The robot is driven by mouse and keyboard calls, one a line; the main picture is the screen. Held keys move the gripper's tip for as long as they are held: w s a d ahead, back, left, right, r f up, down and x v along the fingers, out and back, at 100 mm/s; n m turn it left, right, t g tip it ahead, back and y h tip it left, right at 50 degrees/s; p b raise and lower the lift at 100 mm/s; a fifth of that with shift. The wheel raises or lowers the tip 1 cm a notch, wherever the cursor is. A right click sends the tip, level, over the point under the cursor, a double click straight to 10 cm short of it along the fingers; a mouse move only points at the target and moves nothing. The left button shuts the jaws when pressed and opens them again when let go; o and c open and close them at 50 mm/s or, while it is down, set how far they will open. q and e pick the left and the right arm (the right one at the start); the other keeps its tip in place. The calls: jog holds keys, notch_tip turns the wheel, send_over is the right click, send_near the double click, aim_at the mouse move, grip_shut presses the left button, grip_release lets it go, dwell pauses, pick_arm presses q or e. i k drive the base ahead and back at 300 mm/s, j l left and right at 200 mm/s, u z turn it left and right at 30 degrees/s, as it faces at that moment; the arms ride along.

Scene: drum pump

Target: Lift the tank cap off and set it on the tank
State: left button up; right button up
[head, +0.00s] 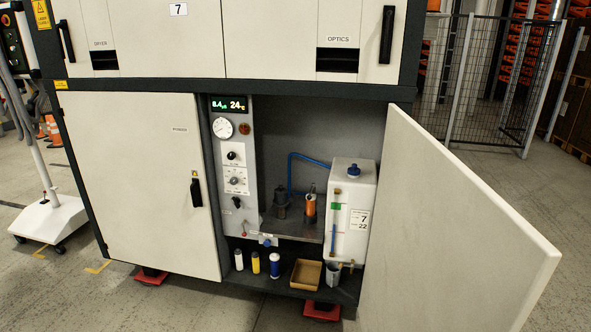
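The white tank (352,212) stands upright inside the open bay of the machine, at its right side. It carries a label with 7 and 22, a green mark and a blue level strip. A dark blue cap (353,170) sits on top of the tank. A blue hose runs from the tank to the left. Neither of my grippers shows in the head view.
The right door (450,225) stands wide open beside the tank; the left door (135,180) is shut. A control panel (234,165) is left of the bay. Several bottles, a brown tray (306,274) and a grey cup (333,272) stand on the lower shelf. Floor in front is clear.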

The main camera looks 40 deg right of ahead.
aim_at(355, 171)
jog(key=i+j+z, duration=0.25)
jog(key=i+z, duration=0.15)
jog(key=i, duration=0.2)
jog(key=i+j+z, duration=0.4)
jog(key=i, duration=0.2)
